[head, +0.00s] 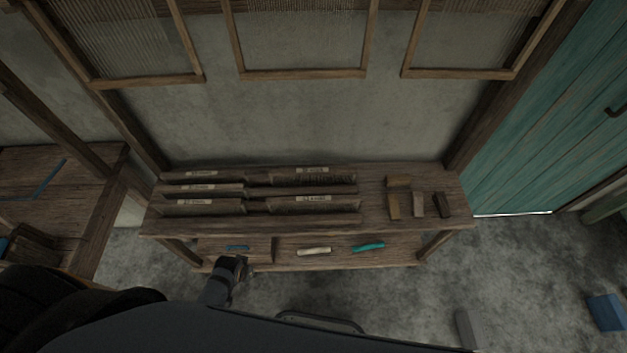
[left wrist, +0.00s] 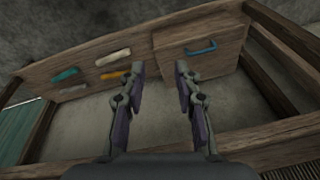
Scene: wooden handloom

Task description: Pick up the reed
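A slotted wooden rack (head: 205,209) with white labels stands on the bench top. A dark comb-like strip (head: 312,181), possibly the reed, shows in its upper right slot; I cannot tell for certain. My left gripper (head: 235,263) is below the bench's front edge, in front of the lower shelf and apart from the rack. In the left wrist view, its two fingers (left wrist: 160,72) are spread with nothing between them. My right gripper is not in view.
The lower shelf holds a wooden box with a blue handle (head: 237,247), a cream piece (head: 314,251) and a teal piece (head: 368,247). Several small blocks (head: 418,205) stand on the bench's right end. Another table (head: 90,210) is at left, a teal door (head: 550,110) at right.

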